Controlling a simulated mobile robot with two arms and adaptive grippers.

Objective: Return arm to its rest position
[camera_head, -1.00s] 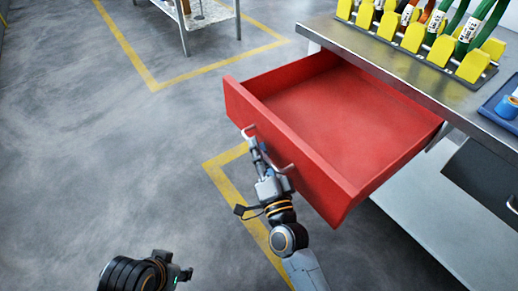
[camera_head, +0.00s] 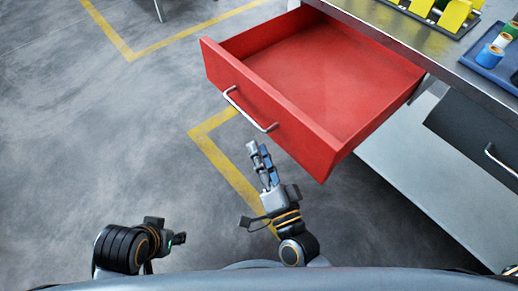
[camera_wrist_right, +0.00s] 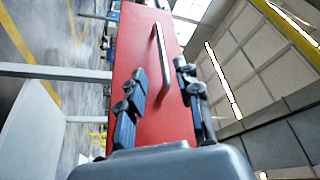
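The red drawer (camera_head: 318,88) stands pulled out and empty under the workbench. Its silver handle (camera_head: 248,110) is on the front face. My right gripper (camera_head: 260,156) is in front of the drawer, apart from the handle and empty. In the right wrist view its two fingers (camera_wrist_right: 160,88) are spread, with the drawer front (camera_wrist_right: 140,40) and the handle (camera_wrist_right: 162,55) beyond them.
The workbench top (camera_head: 400,35) holds a yellow rack (camera_head: 455,15) and a blue tray (camera_head: 490,60) with tape rolls. A dark drawer (camera_head: 470,140) with a handle is at the right. Yellow lines (camera_head: 225,170) mark the grey floor, which is open at the left.

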